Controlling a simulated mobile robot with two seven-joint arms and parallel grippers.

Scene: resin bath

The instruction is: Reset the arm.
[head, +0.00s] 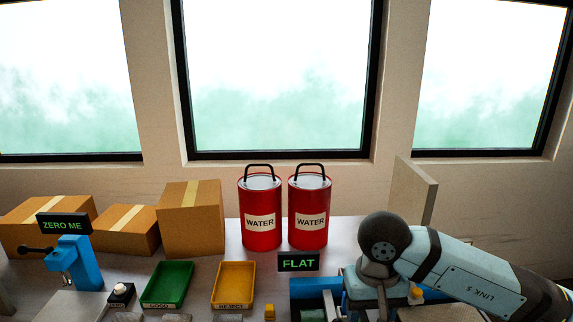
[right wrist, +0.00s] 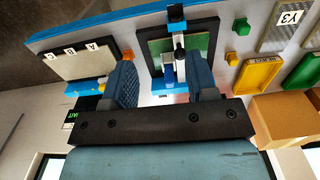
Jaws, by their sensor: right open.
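My right gripper (right wrist: 163,82) is open, with its two blue padded fingers apart. In the right wrist view a blue and silver upright piece (right wrist: 178,62) shows between and beyond the fingers, in front of a dark-framed green plate (right wrist: 200,48). I cannot tell whether the fingers touch it. In the head view my right arm comes in from the right over a blue bench unit (head: 305,288) behind which stands a FLAT sign (head: 298,262). My arm hides much of that unit and the gripper itself. My left gripper is not in view.
A blue stand (head: 82,262) with a black lever and ZERO ME sign (head: 63,224) is at left. Green (head: 167,284) and yellow (head: 233,286) trays lie mid-bench. Two red WATER cans (head: 260,212) and cardboard boxes (head: 190,220) stand behind. A pale panel (head: 415,192) rises at back right.

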